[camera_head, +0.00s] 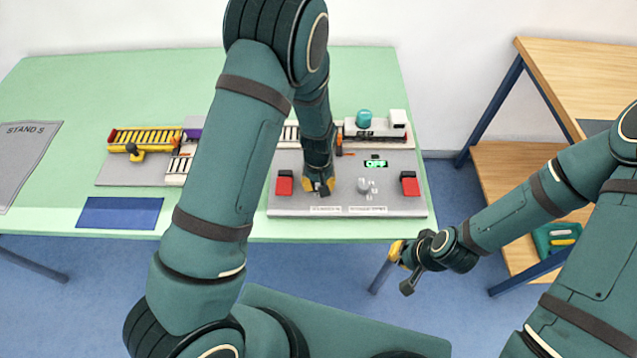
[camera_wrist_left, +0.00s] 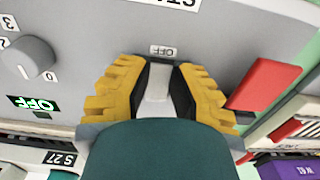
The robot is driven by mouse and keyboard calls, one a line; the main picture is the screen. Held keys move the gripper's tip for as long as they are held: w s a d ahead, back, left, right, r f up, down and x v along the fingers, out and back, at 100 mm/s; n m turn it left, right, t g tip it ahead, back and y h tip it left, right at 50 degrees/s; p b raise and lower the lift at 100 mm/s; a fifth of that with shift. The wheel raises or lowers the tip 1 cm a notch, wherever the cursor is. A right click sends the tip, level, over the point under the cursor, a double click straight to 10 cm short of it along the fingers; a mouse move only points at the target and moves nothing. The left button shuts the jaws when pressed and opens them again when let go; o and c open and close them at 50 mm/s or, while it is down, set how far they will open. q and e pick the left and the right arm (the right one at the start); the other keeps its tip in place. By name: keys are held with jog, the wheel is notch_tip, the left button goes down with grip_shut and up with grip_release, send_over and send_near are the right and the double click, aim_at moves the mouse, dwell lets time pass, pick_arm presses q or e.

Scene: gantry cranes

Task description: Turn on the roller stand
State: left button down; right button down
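The grey control panel (camera_head: 345,204) of the stand lies at the table's front right. Its small display (camera_head: 376,163) reads OFF in green; it also shows in the left wrist view (camera_wrist_left: 33,104). A rotary knob (camera_wrist_left: 28,58) with numbers sits beside it. My left gripper (camera_head: 319,186) is down at the panel, left of the knob. In the left wrist view its yellow fingers stand on both sides of a pale lever (camera_wrist_left: 158,82), which fills the gap between the black pads. An OFF label (camera_wrist_left: 162,51) lies just beyond the lever. My right gripper (camera_head: 405,268) hangs off the table, empty.
A yellow roller track (camera_head: 150,136), blue mat (camera_head: 119,212) and grey sheet (camera_head: 28,155) lie left. A wooden shelf (camera_head: 580,75) stands right.

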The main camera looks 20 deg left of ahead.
pick_arm(q)
jog(key=shift+g, duration=0.3)
jog(key=shift+w+g+h, duration=0.15)
jog(key=shift+g+h, duration=0.35)
jog(key=shift+g, duration=0.8)
jog(key=c, duration=0.8)
grip_release()
jog(key=shift+p, duration=0.3)
jog(key=shift+r, duration=0.1)
jog(key=v, duration=1.2)
jog(key=shift+w, duration=0.1)
